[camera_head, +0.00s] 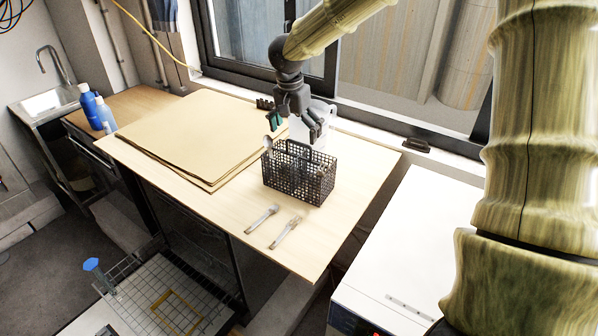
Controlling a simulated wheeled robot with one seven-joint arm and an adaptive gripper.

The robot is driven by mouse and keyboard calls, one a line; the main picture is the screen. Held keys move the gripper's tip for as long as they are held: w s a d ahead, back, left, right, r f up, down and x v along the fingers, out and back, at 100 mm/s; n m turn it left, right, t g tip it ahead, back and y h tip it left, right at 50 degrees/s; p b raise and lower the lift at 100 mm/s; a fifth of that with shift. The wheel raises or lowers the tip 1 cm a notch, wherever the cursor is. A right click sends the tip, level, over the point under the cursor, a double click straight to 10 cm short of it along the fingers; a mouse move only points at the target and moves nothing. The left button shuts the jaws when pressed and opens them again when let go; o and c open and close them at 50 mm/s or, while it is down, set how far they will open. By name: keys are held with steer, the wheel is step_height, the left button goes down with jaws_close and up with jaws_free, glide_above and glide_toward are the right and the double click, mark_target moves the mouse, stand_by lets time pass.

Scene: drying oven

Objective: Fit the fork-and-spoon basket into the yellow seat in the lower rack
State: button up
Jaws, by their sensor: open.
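The black mesh basket (299,178) stands upright on the wooden table, right of the cardboard sheets. A spoon head (268,143) sticks up at its left end. Two pieces of cutlery (275,228) lie on the table in front of the basket. The lower rack (190,272) is pulled out at the bottom left, below table height. The yellow seat (176,312), a rectangular frame, is in it and looks empty.
Brown cardboard sheets (190,130) cover the table's left part. A white container (318,112) stands behind my gripper. A white box-shaped appliance (400,262) stands at right. The table's front right (318,240) is clear.

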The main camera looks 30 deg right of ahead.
mark_target(298, 142)
steer(key=shift+w+d+f, duration=0.1)
steer(key=shift+w+f, duration=0.35)
steer(key=shift+f, duration=0.3)
steer(key=shift+s+d+f+p, duration=0.3)
steer(key=shift+s+f+p, duration=0.1)
steer(key=shift+s+p, duration=0.1)
step_height(298, 142, down, 3)
steer(key=shift+w+r+p, duration=0.1)
steer(key=shift+w+p, duration=0.05)
steer(key=shift+p, duration=0.3)
steer(key=shift+d+f, duration=0.2)
steer(key=shift+f, duration=0.35)
steer(key=shift+a, duration=0.1)
steer(key=shift+c, duration=0.2)
steer(key=c, duration=1.4)
steer(key=shift+r, duration=0.1)
